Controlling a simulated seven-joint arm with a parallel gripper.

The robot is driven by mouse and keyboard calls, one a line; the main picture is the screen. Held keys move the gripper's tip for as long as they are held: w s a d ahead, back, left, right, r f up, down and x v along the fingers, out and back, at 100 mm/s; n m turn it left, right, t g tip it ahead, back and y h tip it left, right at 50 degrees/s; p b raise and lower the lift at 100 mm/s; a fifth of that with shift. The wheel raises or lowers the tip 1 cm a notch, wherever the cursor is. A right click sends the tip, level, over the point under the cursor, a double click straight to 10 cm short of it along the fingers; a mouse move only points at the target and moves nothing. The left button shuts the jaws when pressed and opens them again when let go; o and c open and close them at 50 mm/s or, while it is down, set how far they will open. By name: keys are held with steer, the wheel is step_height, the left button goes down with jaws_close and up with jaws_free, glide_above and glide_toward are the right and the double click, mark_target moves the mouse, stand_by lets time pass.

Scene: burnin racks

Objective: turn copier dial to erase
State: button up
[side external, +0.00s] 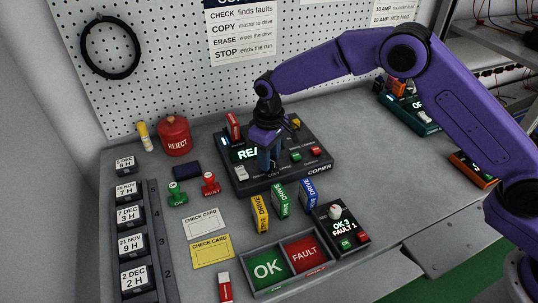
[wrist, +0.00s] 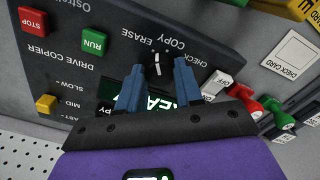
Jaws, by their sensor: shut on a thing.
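The drive copier (side external: 278,178) is a dark box on the bench, with a lit display, red and green buttons and a dial. My gripper (side external: 268,165) points down over its front part. In the wrist view my gripper (wrist: 159,72) has a blue finger on each side of the black copier dial (wrist: 157,66), shut on it. The dial carries a white pointer line, aimed roughly between the printed words ERASE (wrist: 139,43) and COPY (wrist: 172,39); I cannot tell exactly which. In the side view the dial is hidden behind my gripper.
Yellow, green and blue drives (side external: 280,199) stand in front of the copier.

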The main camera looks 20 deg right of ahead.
steer(key=shift+n, duration=1.2)
steer(key=shift+r, duration=0.1)
steer(key=o, duration=1)
step_height(320, 180, up, 17)
steer(key=shift+r, duration=0.2)
steer(key=shift+s, duration=0.1)
